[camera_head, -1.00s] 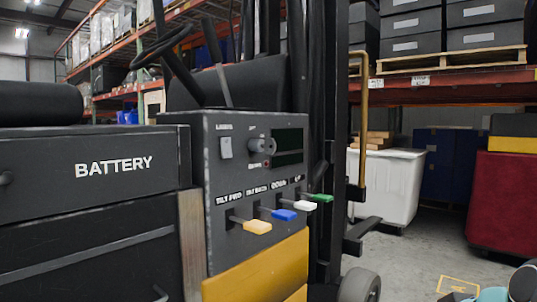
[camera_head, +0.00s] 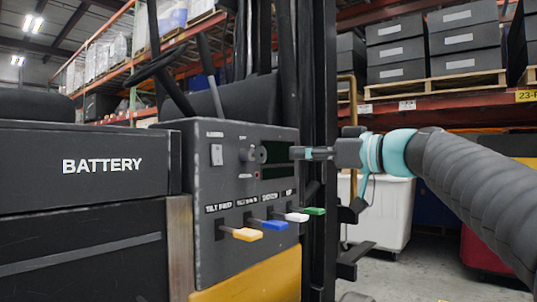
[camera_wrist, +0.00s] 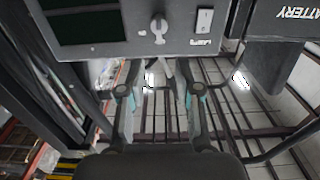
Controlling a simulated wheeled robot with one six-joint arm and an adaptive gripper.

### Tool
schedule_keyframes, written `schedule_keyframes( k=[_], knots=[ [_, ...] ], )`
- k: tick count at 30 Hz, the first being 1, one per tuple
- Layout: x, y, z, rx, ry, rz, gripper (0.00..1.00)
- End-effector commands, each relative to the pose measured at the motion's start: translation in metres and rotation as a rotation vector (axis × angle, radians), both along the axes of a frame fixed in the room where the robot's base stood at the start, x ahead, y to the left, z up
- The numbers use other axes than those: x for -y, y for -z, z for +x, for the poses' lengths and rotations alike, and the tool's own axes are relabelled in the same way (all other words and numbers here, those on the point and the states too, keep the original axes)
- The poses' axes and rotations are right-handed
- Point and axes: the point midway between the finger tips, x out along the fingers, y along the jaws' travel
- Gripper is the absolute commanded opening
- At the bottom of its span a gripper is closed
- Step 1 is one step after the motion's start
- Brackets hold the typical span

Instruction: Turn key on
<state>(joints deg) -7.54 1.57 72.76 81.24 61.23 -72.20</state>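The key (camera_head: 252,154) is a small grey knob on the dark control panel (camera_head: 205,255) of the forklift. It sits between a white rocker switch and a dark display. In the wrist view, which is upside down, the key (camera_wrist: 158,28) is at top centre, its grip roughly upright. My gripper (camera_head: 293,153) comes from the right at about the key's height, its tips before the display and apart from the key. In the wrist view my gripper's two fingers (camera_wrist: 158,75) stand apart with nothing between them, below the key in the picture.
Yellow, blue, white and green levers (camera_head: 275,225) stick out below the key. The rocker switch (camera_head: 216,154) is left of it. The black mast (camera_head: 322,130) rises behind my gripper. A battery box (camera_head: 85,165) fills the left.

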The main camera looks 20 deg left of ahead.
Motion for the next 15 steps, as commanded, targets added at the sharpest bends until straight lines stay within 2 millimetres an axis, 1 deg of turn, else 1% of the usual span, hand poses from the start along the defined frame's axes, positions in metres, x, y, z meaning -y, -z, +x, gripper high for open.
schedule_keyframes(
  k=[1, 9, 15],
  knots=[
    [-0.011, -0.001, 0.004, -0.002, -0.004, 0.0, 0.33],
    [-0.057, -0.001, 0.023, -0.004, -0.002, -0.002, 0.33],
    [-0.084, -0.001, 0.035, -0.003, -0.001, 0.0, 0.33]
  ],
)
